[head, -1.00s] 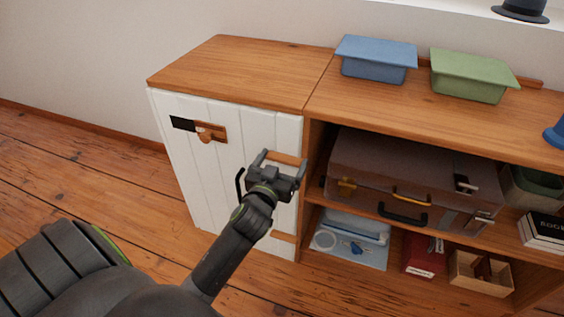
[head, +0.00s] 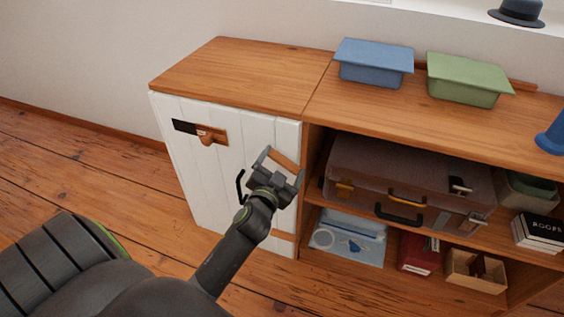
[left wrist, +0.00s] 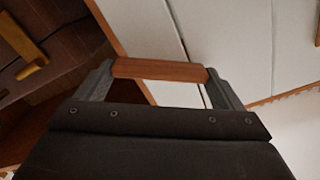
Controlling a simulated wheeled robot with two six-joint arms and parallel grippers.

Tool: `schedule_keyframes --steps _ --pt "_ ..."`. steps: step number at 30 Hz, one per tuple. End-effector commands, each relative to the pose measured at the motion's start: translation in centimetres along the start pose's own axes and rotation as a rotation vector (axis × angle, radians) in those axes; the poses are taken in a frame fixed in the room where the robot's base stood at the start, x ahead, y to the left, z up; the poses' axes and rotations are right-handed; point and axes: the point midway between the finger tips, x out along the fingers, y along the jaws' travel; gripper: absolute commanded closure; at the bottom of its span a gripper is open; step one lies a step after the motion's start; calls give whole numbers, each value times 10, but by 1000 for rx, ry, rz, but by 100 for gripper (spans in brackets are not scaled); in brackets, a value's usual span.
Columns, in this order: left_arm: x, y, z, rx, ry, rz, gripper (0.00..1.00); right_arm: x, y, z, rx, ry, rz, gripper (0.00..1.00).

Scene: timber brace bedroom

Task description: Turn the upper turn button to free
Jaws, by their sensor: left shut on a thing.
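The upper turn button (head: 285,160) is a short wooden bar at the right edge of the white door (head: 235,170). It slants down to the right in the head view. My left gripper (head: 282,164) is shut on it, a finger at each end. In the left wrist view the turn button (left wrist: 160,70) spans the gap between the two fingers (left wrist: 160,76), beside the white boards. The lower turn button (head: 284,236) lies roughly level near the door's bottom right, partly hidden by my left arm. My right gripper is out of view.
A wooden latch on a dark plate (head: 187,127) sits at the door's upper left. Open shelves to the right hold a brown suitcase (head: 400,165), a red box (head: 418,254) and a wooden box (head: 476,271). Blue (head: 374,63) and green (head: 468,78) bins stand on top.

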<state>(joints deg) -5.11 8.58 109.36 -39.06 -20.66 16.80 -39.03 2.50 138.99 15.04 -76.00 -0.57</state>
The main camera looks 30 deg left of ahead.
Motion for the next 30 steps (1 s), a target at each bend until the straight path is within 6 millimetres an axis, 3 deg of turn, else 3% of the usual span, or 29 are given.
schedule_keyframes --steps 1,30 --pt "0 0 -1 37 -2 1 34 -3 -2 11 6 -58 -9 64" --pt "-1 4 2 898 -2 3 34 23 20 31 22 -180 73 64"
